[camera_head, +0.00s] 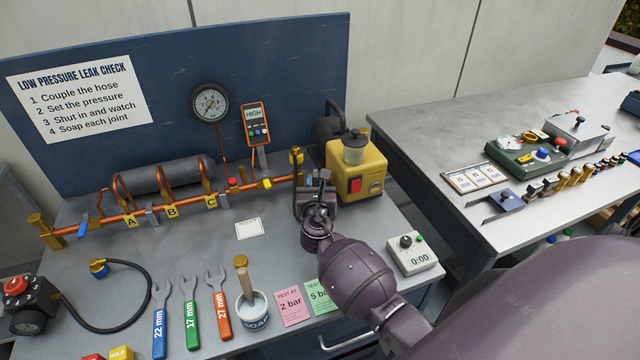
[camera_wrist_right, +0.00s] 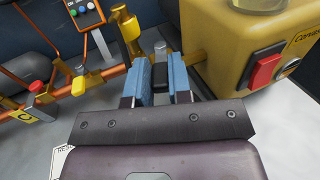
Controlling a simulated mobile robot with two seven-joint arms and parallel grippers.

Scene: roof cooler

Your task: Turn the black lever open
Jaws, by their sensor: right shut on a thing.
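My right gripper (camera_head: 316,181) reaches to the right end of the copper pipe (camera_head: 258,186), beside the yellow machine. In the right wrist view, its two blue finger pads (camera_wrist_right: 161,80) are shut on the black lever (camera_wrist_right: 160,78), with one pad on each side of it. A brass fitting (camera_wrist_right: 127,28) stands just left of the fingers there. In the head view my gripper hides the lever, so its angle cannot be told there. My left gripper is not in view.
The yellow machine (camera_head: 357,170) with a red switch (camera_wrist_right: 265,71) stands close right of my gripper. A gauge (camera_head: 210,103) and an orange meter (camera_head: 256,124) stand behind the pipe. Wrenches, a soap pot (camera_head: 252,309) and a timer (camera_head: 412,253) lie nearer the front.

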